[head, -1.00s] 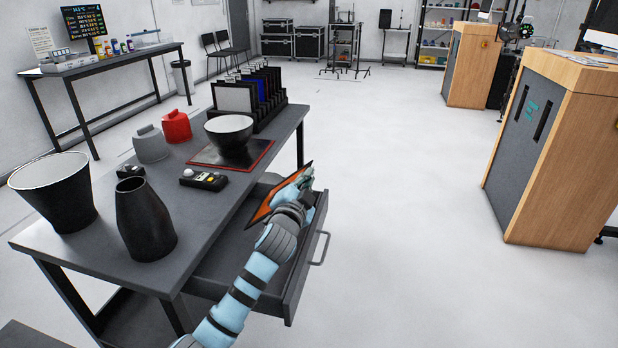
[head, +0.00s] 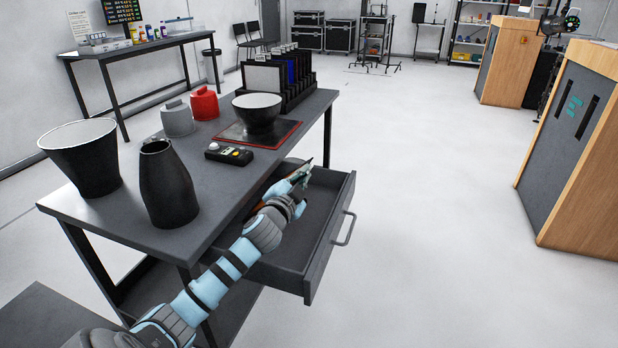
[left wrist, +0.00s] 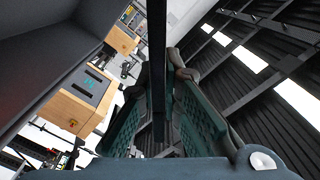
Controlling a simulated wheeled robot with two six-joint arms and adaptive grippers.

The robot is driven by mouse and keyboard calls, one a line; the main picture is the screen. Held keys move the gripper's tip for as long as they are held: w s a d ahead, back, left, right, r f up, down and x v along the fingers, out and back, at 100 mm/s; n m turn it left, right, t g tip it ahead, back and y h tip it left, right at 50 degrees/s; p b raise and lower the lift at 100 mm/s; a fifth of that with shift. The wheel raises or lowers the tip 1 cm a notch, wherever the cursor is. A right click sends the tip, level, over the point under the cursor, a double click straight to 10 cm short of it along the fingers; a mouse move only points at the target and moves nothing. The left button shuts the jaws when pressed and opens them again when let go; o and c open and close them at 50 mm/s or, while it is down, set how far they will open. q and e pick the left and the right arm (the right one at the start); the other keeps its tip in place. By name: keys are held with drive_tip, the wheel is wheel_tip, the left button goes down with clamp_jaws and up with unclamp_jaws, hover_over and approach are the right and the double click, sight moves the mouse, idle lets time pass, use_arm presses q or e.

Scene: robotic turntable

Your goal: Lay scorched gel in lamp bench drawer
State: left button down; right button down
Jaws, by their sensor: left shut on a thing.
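My left gripper (head: 300,178) is shut on the scorched gel, an orange-brown sheet with a dark frame (head: 257,209). The gel is tilted steeply over the open lamp bench drawer (head: 325,238), near its bench side, and my arm hides much of it. I cannot tell whether it touches the drawer floor. In the left wrist view the gel (left wrist: 157,50) shows edge-on as a dark strip between the green finger pads. The drawer is grey, pulled out, and its visible floor is bare. My right gripper is not in view.
The lamp bench top (head: 215,190) above the drawer holds a black bowl (head: 257,113) on a red-edged mat, a small meter (head: 229,154), black lamp shades (head: 167,185) and a rack of framed gels (head: 280,80). Open floor lies right of the drawer.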

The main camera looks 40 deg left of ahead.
use_arm(q)
drive_tip(key=shift+a, duration=0.1)
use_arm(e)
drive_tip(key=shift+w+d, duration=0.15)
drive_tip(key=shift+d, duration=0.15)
use_arm(q)
drive_tip(key=shift+f, duration=0.1)
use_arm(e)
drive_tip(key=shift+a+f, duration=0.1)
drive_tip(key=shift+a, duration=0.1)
use_arm(q)
drive_tip(key=shift+f, duration=0.25)
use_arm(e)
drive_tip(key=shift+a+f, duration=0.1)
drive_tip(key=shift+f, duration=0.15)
use_arm(q)
drive_tip(key=c, duration=1.7)
unclamp_jaws()
drive_tip(key=shift+s, duration=0.15)
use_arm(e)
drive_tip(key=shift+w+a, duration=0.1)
use_arm(q)
drive_tip(key=v, duration=1.2)
